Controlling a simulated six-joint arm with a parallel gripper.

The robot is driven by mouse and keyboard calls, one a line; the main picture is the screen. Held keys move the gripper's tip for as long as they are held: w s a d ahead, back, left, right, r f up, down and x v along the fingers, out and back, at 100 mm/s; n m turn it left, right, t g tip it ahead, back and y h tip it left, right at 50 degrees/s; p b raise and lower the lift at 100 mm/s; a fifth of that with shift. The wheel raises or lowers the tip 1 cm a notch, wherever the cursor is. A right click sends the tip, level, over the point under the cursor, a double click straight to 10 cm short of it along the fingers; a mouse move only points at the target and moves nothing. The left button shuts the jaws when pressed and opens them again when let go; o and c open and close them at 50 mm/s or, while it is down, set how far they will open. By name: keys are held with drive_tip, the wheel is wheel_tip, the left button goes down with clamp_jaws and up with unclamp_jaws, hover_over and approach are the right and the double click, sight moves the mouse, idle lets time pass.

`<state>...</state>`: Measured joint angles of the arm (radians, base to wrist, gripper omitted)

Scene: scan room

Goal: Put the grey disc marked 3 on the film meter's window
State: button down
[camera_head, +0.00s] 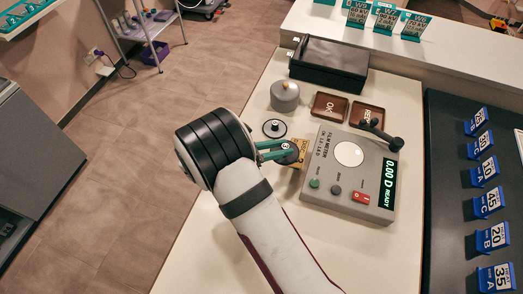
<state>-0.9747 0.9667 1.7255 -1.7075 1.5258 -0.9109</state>
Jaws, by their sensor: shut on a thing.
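The film meter (323,192) is a grey box on the white table, with a round white window (348,153). Its display reads 0.00 D READY, and its black hinged arm (382,135) is at the back right, clear of the window. My gripper (284,151) is just left of the meter, with its green fingers shut on a small dark grey disc (289,156). No number can be read on this disc. The window is bare.
A grey lidded pot (285,95), brown trays marked OK (329,107) and REJ (367,115), and a black bin (330,63) stand farther back. Blue number tags (487,203) stand on the right.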

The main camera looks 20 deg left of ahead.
drive_tip(key=d+r, duration=0.1)
drive_tip(key=d, duration=0.1)
drive_tip(key=d+r, duration=0.2)
drive_tip(key=d, duration=0.1)
drive_tip(key=shift+w+d+r, duration=0.2)
drive_tip(key=shift+d, duration=0.15)
drive_tip(key=w+d+r, duration=0.1)
drive_tip(key=d+r, duration=0.1)
drive_tip(key=d, duration=0.9)
drive_tip(key=w+d+r, duration=0.1)
drive_tip(key=d+r, duration=0.2)
drive_tip(key=d, duration=0.7)
hover_over(344, 156)
drive_tip(key=f, duration=0.6)
drive_tip(key=shift+s+d+f, duration=0.15)
drive_tip(key=shift+d+f, duration=0.1)
drive_tip(key=shift+d, duration=0.15)
drive_tip(key=shift+a+f, duration=0.2)
drive_tip(key=shift+f, duration=0.9)
drive_tip(key=shift+a+f, duration=0.15)
drive_tip(key=shift+f, duration=0.95)
drive_tip(key=c, duration=0.7)
unclamp_jaws()
drive_tip(key=shift+f, duration=0.15)
